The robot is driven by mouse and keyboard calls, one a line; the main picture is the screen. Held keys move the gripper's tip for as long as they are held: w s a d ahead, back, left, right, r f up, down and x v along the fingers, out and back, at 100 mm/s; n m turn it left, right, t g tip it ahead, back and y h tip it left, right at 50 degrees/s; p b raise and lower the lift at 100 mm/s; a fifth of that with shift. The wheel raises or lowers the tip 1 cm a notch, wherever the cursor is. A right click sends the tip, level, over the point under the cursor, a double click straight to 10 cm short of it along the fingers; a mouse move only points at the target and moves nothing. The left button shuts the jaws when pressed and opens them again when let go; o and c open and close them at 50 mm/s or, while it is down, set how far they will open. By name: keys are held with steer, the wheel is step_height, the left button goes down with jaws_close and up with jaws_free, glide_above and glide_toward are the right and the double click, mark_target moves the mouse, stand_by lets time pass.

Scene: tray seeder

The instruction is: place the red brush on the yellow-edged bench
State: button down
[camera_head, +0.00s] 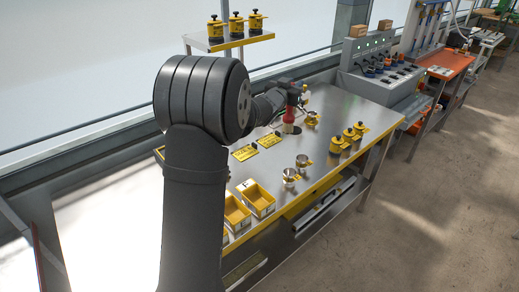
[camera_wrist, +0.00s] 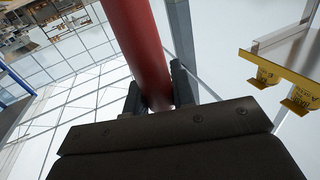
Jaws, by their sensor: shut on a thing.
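In the wrist view the handle (camera_wrist: 138,42) runs up between the two dark fingers of my gripper (camera_wrist: 158,92). The yellow-edged bench (camera_head: 345,108) has a bare steel top and lies beneath the brush. I cannot tell whether the bristles touch the bench top. My own arm hides the left middle of the bench.
Yellow signs (camera_head: 270,140) lie close to the brush. Metal cups (camera_head: 290,175), yellow bins (camera_head: 262,205) and yellow pots (camera_head: 337,146) stand along the front side. A raised yellow-edged shelf (camera_head: 228,43) holds three pots. A grey console (camera_head: 375,65) stands beyond the right end.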

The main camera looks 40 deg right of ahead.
steer(key=s+d+f+g, duration=0.1)
steer(key=s+d+f, duration=0.3)
steer(key=s+f, duration=0.1)
steer(key=w+a+f, duration=0.1)
steer(key=w+f, duration=1)
steer(key=w, duration=0.1)
steer(key=shift+a+m, duration=0.3)
steer(key=shift+m, duration=0.1)
steer(key=shift+f, duration=0.15)
steer(key=c, duration=1.2)
jaws_free()
